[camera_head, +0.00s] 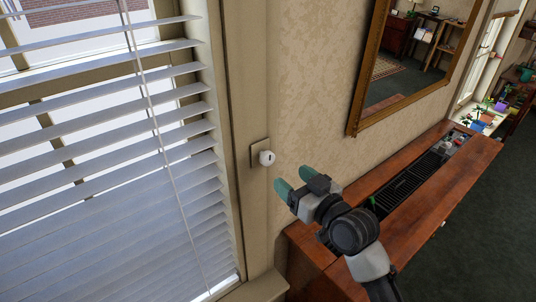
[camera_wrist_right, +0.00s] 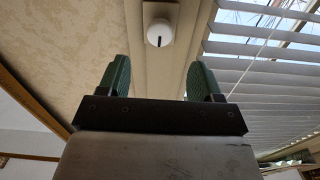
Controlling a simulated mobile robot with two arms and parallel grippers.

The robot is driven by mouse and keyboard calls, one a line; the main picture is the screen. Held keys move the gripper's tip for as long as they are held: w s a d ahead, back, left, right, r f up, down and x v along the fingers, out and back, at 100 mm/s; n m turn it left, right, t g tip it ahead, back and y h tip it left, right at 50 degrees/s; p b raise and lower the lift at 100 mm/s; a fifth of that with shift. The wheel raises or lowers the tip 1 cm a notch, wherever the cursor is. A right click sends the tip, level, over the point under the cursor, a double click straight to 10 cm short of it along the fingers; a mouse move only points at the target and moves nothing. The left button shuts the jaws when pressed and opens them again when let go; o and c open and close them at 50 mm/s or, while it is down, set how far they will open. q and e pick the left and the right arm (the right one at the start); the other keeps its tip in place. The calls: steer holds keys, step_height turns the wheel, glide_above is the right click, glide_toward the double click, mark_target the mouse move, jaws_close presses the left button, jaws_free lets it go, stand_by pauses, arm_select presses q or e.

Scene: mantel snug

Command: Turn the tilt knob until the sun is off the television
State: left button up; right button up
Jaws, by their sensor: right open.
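The tilt knob (camera_head: 267,158) is a small white round knob with a dark mark, on a beige plate on the window frame. In the right wrist view the knob (camera_wrist_right: 159,33) is beyond and between the fingertips, with its dark mark near upright. My right gripper (camera_head: 293,179) is just right of and below the knob in the head view, its green fingers open and empty, apart from the knob. The fingers also show open in the wrist view (camera_wrist_right: 158,75). The blind (camera_head: 110,150) has tilted slats with gaps between them. The television is not in view. My left gripper is not in view.
A wooden cabinet (camera_head: 455,185) with a dark slotted top stands along the wall at right. A framed mirror (camera_head: 352,120) hangs above it. A blind cord (camera_head: 160,140) hangs in front of the slats. Potted plants (camera_head: 487,118) stand at the far window.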

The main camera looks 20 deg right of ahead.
mark_target(270, 161)
steer(key=p+x, duration=0.2)
steer(key=x, duration=0.7)
steer(key=shift+w+a+f, duration=0.1)
steer(key=shift+w, duration=0.25)
steer(key=c, duration=0.9)
steer(key=shift+m+p, duration=0.65)
steer(key=shift+m, duration=0.65)
